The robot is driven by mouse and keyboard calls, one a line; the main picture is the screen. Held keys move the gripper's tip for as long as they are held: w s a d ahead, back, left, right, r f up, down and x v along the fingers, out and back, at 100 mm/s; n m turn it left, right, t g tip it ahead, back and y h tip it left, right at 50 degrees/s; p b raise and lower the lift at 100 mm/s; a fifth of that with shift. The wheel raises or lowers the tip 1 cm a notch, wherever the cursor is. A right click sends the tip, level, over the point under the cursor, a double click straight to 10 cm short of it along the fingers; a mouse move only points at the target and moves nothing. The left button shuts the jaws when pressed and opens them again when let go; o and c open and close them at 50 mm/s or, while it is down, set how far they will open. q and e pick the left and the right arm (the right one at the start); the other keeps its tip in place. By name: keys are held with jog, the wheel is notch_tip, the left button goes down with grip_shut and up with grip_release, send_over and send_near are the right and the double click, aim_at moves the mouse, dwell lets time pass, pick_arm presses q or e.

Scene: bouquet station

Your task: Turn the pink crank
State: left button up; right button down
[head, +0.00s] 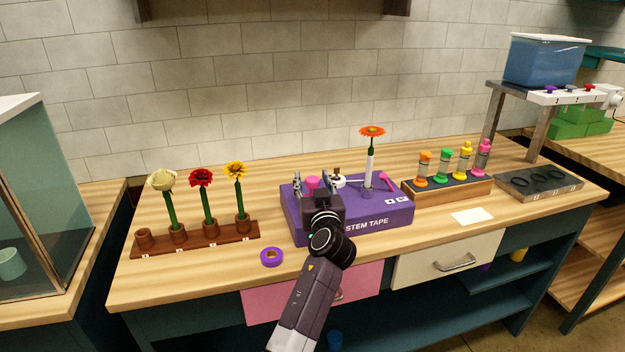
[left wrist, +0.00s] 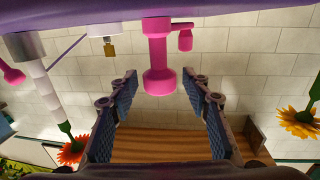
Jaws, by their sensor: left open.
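The purple stem tape box (head: 365,228) stands on the table, with its top carrying the pink crank (head: 313,182). In the left wrist view the pink crank (left wrist: 158,55) is a thick upright post with a flared end and a small side handle (left wrist: 185,40). My left gripper (head: 314,188) is over the left part of the box and partly hides the crank. In the left wrist view my left gripper (left wrist: 160,82) is open, its blue-padded fingers on either side of the crank's end, with gaps showing. My right gripper is not in view.
A second pink lever (head: 386,181) sits at the box's right, near an orange flower (head: 372,131) in a white tube. A wooden flower rack (head: 200,238) stands left, a purple tape roll (head: 271,257) in front. A rack of coloured bottles (head: 448,190) stands right.

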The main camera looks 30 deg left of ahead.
pick_arm(q)
jog(key=c, duration=1.2)
jog(key=shift+r+m+t+h+p, duration=0.15)
jog(key=shift+m+t+h+p, duration=0.2)
jog(key=shift+p, duration=0.35)
jog(key=m+t+h+p, duration=0.2)
jog(key=h+p, duration=0.1)
jog(key=p, duration=0.1)
jog(key=shift+r+m+h, duration=0.15)
jog(key=shift+m+h, duration=0.1)
jog(key=shift+m, duration=0.1)
jog(key=shift+m+t+h+p, duration=0.25)
jog(key=shift+m+h+p, duration=0.2)
jog(key=shift+p, duration=0.4)
jog(key=shift+f+h, duration=0.25)
jog(key=shift+h, duration=0.1)
jog(key=o, duration=1.2)
